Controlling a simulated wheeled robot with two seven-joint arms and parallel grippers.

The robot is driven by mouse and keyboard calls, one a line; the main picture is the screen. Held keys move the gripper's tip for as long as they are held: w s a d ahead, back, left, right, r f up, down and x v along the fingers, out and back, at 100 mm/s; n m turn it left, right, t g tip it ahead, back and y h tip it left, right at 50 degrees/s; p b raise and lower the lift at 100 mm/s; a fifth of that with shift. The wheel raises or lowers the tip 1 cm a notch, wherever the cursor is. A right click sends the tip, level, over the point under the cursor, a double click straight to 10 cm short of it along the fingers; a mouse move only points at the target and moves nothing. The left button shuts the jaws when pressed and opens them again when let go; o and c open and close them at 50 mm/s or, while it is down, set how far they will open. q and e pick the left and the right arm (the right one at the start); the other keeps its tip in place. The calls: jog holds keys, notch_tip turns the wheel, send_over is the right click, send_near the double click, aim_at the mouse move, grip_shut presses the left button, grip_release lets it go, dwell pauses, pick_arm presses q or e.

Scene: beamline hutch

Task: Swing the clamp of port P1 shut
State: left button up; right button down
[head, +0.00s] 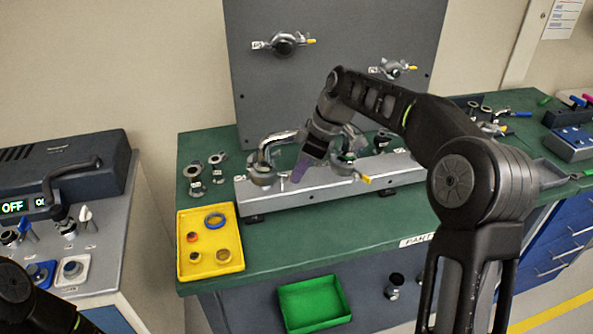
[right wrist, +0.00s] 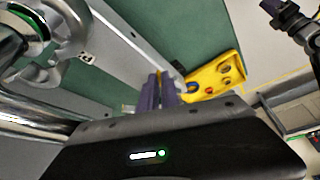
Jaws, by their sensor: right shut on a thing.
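My right gripper (head: 297,174) reaches down to the left port (head: 262,175) on the grey manifold. Its purple fingers, also in the right wrist view (right wrist: 158,92), are close together, shut on the small clamp lever beside that port. The fingers mostly hide the lever. I take this port as P1, but its label is unreadable. A bent metal pipe (head: 275,143) rises from it. Part of my left arm shows at the lower left of the head view, and what looks like my left gripper (right wrist: 280,12) shows at the top right of the wrist view, its jaws unclear.
The middle port (head: 346,158) has a clamp with a yellow-tipped handle (head: 365,179). A yellow tray (head: 210,262) with rings stands at the left front of the green bench. Loose fittings (head: 194,178) stand behind it. A green bin (head: 314,304) is below the bench edge.

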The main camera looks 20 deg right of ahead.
jog(key=c, duration=1.6)
grip_release()
jog(key=shift+r, duration=0.1)
jog(key=v, duration=0.7)
jog(key=shift+s+r+b, duration=0.1)
jog(key=shift+r+b, duration=0.2)
jog(key=shift+b, duration=0.1)
jog(key=shift+c, duration=0.4)
